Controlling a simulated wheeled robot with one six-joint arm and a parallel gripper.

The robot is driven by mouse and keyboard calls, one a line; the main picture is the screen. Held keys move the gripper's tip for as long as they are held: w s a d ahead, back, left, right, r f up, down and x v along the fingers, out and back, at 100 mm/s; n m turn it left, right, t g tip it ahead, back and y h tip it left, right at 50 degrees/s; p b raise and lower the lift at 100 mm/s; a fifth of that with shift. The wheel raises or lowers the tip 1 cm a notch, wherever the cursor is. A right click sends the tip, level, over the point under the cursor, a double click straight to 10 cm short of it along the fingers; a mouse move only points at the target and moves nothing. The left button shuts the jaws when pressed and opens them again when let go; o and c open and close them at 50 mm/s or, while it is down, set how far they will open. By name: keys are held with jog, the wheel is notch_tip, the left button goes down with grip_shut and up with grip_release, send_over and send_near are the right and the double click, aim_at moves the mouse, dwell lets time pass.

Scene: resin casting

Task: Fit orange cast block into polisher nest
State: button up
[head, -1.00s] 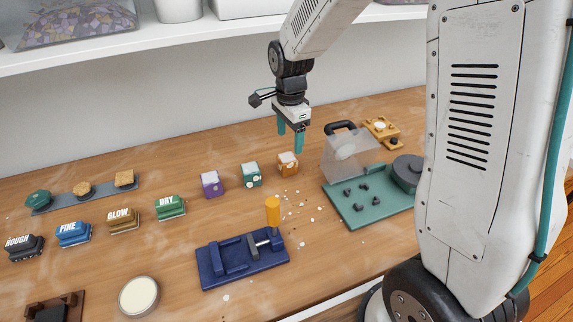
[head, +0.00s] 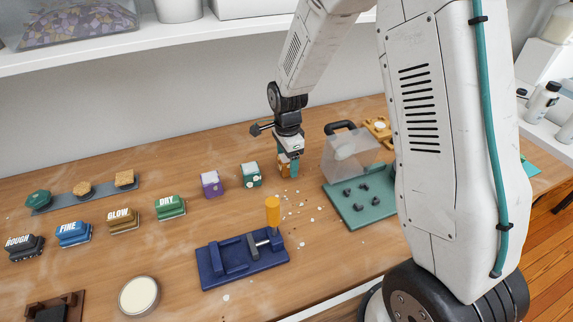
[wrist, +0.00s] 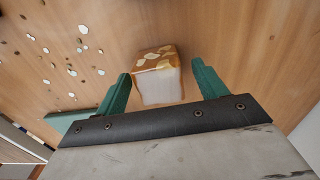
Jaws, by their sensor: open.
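The orange cast block (head: 283,161) stands on the bench, at the right end of a row of three blocks, partly hidden by my gripper. My gripper (head: 288,172) is open and lowered around it. In the wrist view the block (wrist: 158,78) lies between the two teal fingers (wrist: 160,92), with a gap on each side; it has a pale face and cream patches on an orange top. The likely polisher (head: 357,206) is a teal base right of the gripper, with several dark pegs on it and a clear hood (head: 350,156) behind.
A purple block (head: 211,184) and a green block (head: 251,175) stand left of the gripper. A blue clamp fixture (head: 240,261) with an orange handle (head: 272,211) is in front. Pale chips litter the bench between.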

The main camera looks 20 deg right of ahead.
jog(key=c, duration=1.1)
jog(key=shift+c, duration=0.2)
